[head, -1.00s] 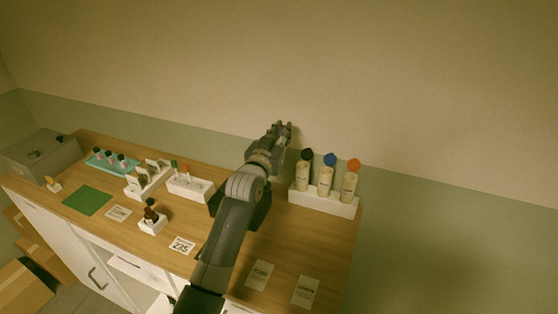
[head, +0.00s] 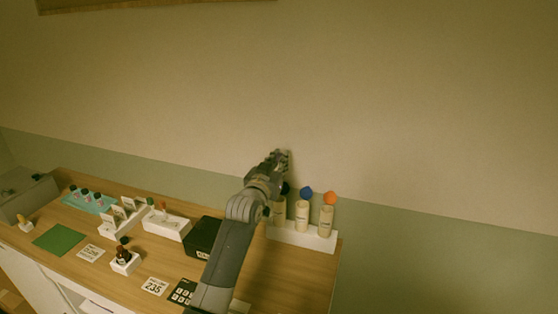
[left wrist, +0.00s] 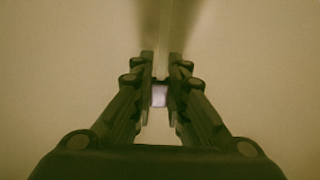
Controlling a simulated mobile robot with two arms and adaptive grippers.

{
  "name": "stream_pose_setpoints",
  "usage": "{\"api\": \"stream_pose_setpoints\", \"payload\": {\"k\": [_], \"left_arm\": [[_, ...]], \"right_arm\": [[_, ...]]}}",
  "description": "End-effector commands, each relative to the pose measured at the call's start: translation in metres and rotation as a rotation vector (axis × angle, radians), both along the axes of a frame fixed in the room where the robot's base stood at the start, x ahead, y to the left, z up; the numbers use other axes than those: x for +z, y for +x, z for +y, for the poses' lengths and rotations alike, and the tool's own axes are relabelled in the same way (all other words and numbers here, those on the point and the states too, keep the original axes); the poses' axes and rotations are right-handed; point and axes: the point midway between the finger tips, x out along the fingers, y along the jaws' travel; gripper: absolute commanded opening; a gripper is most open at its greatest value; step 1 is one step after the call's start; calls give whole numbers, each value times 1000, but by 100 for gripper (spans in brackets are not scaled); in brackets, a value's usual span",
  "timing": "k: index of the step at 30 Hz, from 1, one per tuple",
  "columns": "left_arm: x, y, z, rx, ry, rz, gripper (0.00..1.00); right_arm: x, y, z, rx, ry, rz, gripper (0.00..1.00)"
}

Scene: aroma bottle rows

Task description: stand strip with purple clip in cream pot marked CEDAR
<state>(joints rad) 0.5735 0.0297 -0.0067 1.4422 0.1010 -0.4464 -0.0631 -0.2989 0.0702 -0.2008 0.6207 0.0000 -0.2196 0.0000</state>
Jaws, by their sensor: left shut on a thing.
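My left gripper (head: 280,158) is raised in front of the wall, in the picture just above the leftmost cream pot. In the left wrist view, its fingers (left wrist: 160,88) are shut on a pale purple clip (left wrist: 159,96). A thin pale strip (left wrist: 175,45) seems to run on beyond the fingertips, blurred against the wall. Three cream pots stand in a white rack: a left one (head: 279,215) partly behind my arm, a middle one (head: 302,217) and a right one (head: 326,221). Dark, blue and orange tops show above them. Their labels are too small to read. My right gripper is not in view.
The white rack (head: 318,243) stands at the table's right end. Left of my arm are a black box (head: 202,235), a white tray (head: 167,226), a brown bottle (head: 122,254) in a white holder, a green mat (head: 59,239) and a teal rack (head: 88,203).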

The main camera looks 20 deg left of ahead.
Motion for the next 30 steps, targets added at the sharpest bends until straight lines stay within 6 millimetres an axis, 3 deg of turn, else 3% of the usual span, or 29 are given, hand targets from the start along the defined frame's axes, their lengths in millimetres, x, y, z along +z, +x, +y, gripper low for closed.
{"api": "stream_pose_setpoints", "payload": {"k": [1,18,30], "left_arm": [[-12,0,0,0,-1,1,4],[-78,0,0,0,-2,0,4],[-85,0,0,0,-1,0,4]], "right_arm": [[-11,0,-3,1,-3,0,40],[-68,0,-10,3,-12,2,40],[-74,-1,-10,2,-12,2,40]]}}
